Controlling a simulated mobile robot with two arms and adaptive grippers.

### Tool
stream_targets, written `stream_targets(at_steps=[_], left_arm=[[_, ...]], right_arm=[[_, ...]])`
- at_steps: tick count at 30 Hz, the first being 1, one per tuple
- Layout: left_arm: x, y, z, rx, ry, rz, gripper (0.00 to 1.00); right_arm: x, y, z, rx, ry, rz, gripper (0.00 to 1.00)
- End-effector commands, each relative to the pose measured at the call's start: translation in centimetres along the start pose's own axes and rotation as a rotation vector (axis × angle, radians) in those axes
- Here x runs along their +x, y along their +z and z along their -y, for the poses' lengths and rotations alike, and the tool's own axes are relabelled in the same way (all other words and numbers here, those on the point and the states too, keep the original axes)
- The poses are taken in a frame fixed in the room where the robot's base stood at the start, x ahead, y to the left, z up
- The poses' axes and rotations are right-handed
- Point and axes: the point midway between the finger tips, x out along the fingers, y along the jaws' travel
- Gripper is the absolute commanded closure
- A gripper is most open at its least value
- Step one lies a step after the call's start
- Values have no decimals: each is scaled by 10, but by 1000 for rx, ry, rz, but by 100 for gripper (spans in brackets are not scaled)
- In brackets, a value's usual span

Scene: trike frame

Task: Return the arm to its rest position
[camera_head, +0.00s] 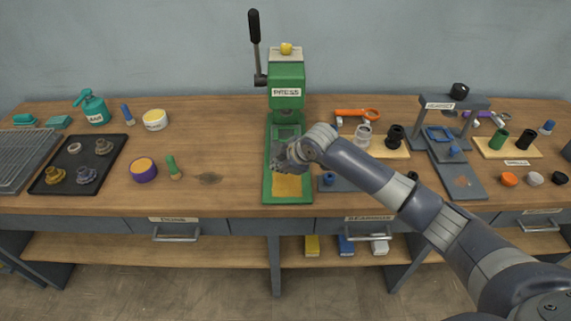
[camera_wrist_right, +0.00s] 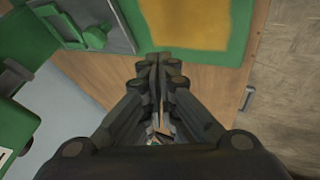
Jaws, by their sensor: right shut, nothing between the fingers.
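My right arm (camera_head: 420,205) reaches in from the lower right across the workbench. Its gripper (camera_head: 278,165) hangs over the base of the green press (camera_head: 287,85), just above the yellow pad (camera_head: 288,186). In the right wrist view the gripper (camera_wrist_right: 160,60) is shut, its fingertips together with nothing between them. The yellow pad (camera_wrist_right: 185,22) and the green press base (camera_wrist_right: 240,35) lie beyond the fingertips there. My left gripper does not show in either view.
A black tray (camera_head: 117,155) with several fittings lies at the left. A grey stand (camera_head: 470,102) and boards with parts fill the right side, partly under my arm. A lever (camera_head: 255,35) rises from the press. Bare wood (camera_head: 225,150) is free left of the press.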

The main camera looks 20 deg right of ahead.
Motion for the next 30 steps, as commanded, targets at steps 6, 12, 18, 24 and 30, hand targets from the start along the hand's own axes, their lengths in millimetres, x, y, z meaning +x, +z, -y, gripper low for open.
stream_targets(at_steps=[6,12,18,24,30], left_arm=[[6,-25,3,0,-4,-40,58],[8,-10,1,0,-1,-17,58],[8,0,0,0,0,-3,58],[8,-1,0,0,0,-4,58],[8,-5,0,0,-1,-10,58]], right_arm=[[-28,1,0,-1,1,0,100],[-41,0,1,0,-1,0,100],[-42,0,5,2,-5,-1,100],[-33,-3,61,48,-55,-11,100],[-37,3,144,178,-107,-11,100]])
